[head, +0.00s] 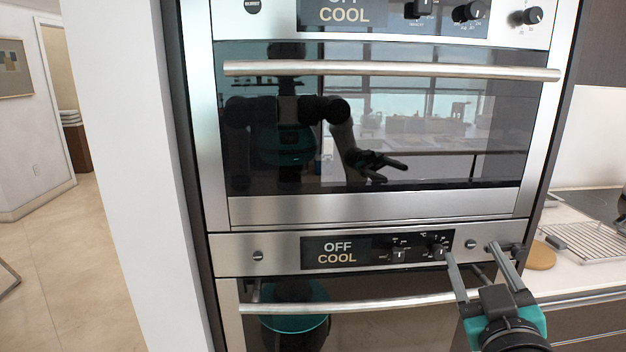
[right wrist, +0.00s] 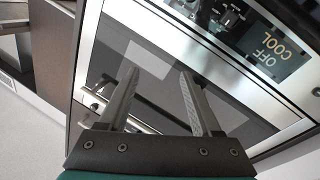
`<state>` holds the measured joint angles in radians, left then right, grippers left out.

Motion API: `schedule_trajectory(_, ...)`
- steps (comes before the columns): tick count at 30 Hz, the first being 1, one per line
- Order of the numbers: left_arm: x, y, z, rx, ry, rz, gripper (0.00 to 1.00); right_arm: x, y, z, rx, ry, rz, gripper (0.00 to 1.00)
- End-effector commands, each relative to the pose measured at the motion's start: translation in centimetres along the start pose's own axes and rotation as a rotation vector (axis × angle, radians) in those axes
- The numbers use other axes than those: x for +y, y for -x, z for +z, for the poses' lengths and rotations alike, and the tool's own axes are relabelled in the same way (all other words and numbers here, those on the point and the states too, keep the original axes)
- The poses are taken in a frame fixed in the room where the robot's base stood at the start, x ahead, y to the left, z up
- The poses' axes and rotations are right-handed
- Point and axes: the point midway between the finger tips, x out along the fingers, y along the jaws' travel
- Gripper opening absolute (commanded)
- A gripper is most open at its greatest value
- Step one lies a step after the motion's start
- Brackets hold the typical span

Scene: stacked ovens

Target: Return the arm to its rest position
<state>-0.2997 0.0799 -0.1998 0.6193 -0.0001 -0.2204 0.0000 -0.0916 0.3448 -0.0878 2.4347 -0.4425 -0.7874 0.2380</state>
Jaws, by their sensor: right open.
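My right gripper (head: 471,250) is at the lower right of the head view, in front of the right end of the lower oven's control panel (head: 278,253). Its two fingers are spread apart with nothing between them. The right wrist view also shows the open, empty gripper (right wrist: 158,75) with oven glass behind it. I cannot tell whether a fingertip touches the panel or a knob. My left gripper is not in view, apart from a dark reflection of my body in the upper oven's glass.
The upper oven door (head: 370,130) and lower oven door (head: 375,318) look shut, each with a long bar handle. Both displays read OFF and COOL. A counter (head: 565,270) with a wire rack (head: 590,243) is close on the right. Open floor (head: 60,260) lies left of the white wall.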

Motion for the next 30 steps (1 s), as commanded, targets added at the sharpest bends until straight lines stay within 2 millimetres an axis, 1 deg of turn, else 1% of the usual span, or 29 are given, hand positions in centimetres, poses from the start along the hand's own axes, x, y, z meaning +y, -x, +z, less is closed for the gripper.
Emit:
schedule_trajectory(1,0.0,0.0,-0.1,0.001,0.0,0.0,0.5,-1.5,1.2,3.7,-0.136,-0.026,-0.038,0.66)
schedule_trajectory(2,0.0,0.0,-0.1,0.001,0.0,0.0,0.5,-2.3,2.1,5.7,-0.214,-0.036,-0.06,0.66)
schedule_trajectory(3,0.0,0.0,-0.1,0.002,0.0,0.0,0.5,-3.4,3.4,8.3,-0.316,-0.049,-0.091,0.66)
schedule_trajectory(5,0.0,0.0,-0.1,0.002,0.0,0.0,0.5,-5.0,5.8,11.8,-0.465,-0.065,-0.143,0.66)
schedule_trajectory(6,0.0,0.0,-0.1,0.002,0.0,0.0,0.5,-6.1,7.7,13.9,-0.56,-0.073,-0.18,0.66)
schedule_trajectory(8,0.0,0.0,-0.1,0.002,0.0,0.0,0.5,-7.7,10.6,16.6,-0.694,-0.083,-0.235,0.66)
schedule_trajectory(9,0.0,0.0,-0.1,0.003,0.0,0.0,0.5,-8.6,12.6,18.1,-0.776,-0.089,-0.272,0.66)
schedule_trajectory(11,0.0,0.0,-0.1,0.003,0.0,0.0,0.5,-9.9,15.5,19.9,-0.888,-0.096,-0.328,0.66)
schedule_trajectory(12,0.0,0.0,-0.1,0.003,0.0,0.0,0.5,-10.6,17.5,20.9,-0.959,-0.1,-0.365,0.66)
schedule_trajectory(14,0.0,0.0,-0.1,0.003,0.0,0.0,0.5,-11.7,20.4,22.1,-1.057,-0.104,-0.42,0.66)
schedule_trajectory(15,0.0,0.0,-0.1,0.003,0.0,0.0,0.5,-12.3,22.3,22.7,-1.119,-0.108,-0.456,0.66)
schedule_trajectory(17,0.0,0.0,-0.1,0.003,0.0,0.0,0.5,-13.1,25.2,23.4,-1.209,-0.112,-0.513,0.66)
schedule_trajectory(18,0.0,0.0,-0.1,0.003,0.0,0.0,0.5,-13.6,27.1,23.7,-1.267,-0.115,-0.551,0.66)
schedule_trajectory(22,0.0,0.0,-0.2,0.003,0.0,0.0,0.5,-15.1,26.6,26.8,-1.279,-0.106,-0.554,0.66)
schedule_trajectory(26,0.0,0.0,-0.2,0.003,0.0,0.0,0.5,-16.7,26.6,30.2,-1.294,-0.102,-0.558,0.66)
schedule_trajectory(29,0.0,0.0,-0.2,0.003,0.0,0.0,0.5,-18.0,26.9,33.1,-1.307,-0.098,-0.562,0.66)
schedule_trajectory(30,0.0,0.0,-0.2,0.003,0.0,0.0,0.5,-18.5,27.2,34.4,-1.314,-0.096,-0.564,0.66)
